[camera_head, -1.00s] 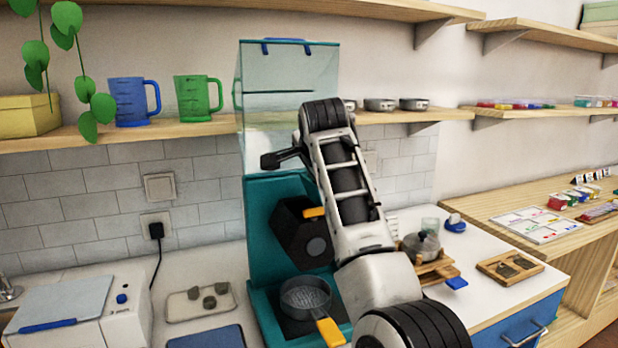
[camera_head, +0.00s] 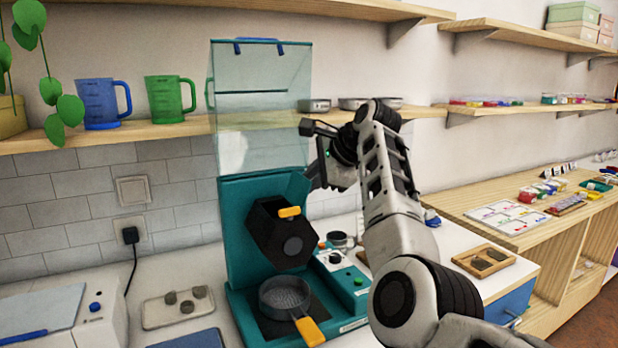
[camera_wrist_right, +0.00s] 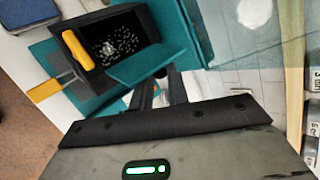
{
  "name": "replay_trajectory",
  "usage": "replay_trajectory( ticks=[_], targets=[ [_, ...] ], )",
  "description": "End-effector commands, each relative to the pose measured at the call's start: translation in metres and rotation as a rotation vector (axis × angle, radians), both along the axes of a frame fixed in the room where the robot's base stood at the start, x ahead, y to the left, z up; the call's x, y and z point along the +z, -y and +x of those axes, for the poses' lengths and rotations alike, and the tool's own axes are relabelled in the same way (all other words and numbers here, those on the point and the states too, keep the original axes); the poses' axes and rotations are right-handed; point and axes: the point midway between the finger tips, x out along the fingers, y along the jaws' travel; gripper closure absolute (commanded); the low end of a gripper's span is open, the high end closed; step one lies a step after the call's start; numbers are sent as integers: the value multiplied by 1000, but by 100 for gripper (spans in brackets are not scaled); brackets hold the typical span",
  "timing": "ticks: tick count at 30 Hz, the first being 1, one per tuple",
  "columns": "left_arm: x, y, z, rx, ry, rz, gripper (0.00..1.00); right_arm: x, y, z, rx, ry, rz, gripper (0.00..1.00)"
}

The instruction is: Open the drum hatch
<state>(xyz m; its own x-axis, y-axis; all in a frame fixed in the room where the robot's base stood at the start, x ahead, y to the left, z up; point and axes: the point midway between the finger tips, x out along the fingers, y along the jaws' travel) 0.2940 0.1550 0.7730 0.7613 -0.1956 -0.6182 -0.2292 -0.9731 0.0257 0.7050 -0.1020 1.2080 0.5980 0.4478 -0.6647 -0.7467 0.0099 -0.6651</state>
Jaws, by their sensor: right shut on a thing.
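The dark angular drum (camera_head: 272,238) with a yellow handle (camera_head: 289,212) sits on the teal machine. In the right wrist view the drum (camera_wrist_right: 125,25) is open at the top, with small pale specks inside. A teal hatch flap (camera_head: 297,189) stands out at the drum's upper right; it also shows in the right wrist view (camera_wrist_right: 150,64), tilted away from the opening. My right gripper (camera_head: 314,180) is at the flap's right edge, its fingers (camera_wrist_right: 162,80) shut on it. The contact is partly hidden. My left gripper is out of view.
A pan (camera_head: 285,294) with a yellow handle stands under the drum. A teal control box (camera_head: 340,280) is at the right. A shelf (camera_head: 170,132) with mugs runs above.

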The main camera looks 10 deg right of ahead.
Motion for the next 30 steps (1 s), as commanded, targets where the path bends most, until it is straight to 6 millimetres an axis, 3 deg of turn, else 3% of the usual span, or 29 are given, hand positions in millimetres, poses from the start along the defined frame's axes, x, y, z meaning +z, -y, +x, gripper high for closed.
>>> replay_trajectory(
  ticks=[17,18,30],
  targets=[
    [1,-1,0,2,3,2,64,-1,2,1,-2,-9,28,100],
    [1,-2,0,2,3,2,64,-1,2,1,-2,-8,29,75],
    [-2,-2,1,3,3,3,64,2,5,-2,-2,-7,28,75]
  ],
)
